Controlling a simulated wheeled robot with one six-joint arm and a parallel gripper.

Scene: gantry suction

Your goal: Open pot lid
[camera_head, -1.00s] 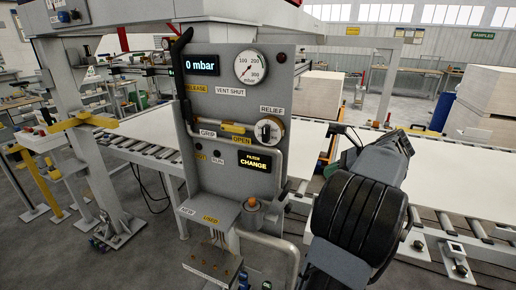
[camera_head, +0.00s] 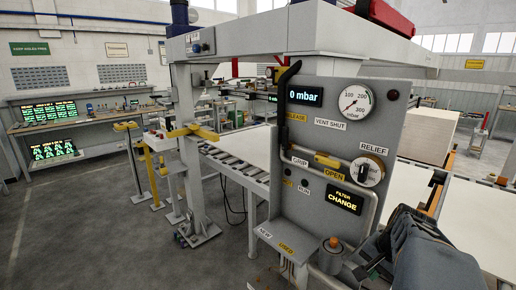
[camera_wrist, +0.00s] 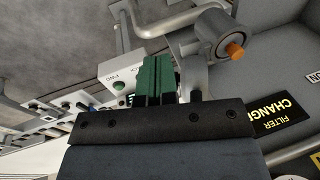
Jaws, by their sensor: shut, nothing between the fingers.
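A small grey pot (camera_head: 330,259) with an orange knob (camera_head: 334,242) on its top stands at the lower front of the grey control panel (camera_head: 325,150). In the wrist view the pot (camera_wrist: 211,30) is at the upper right, and its orange knob (camera_wrist: 236,51) points down-right. Its lid looks closed, though the seam is too small to tell. My gripper (camera_head: 364,268) is just right of the pot in the head view, apart from the knob. In the wrist view its green fingers (camera_wrist: 155,78) are together and empty, left of the pot.
A bent grey pipe (camera_head: 374,205) runs down the panel to the right of the pot. A yellow handle (camera_head: 327,161) and a round relief dial (camera_head: 367,172) sit above. A box with a green button (camera_wrist: 119,87) is near my fingers. Open floor lies at the left.

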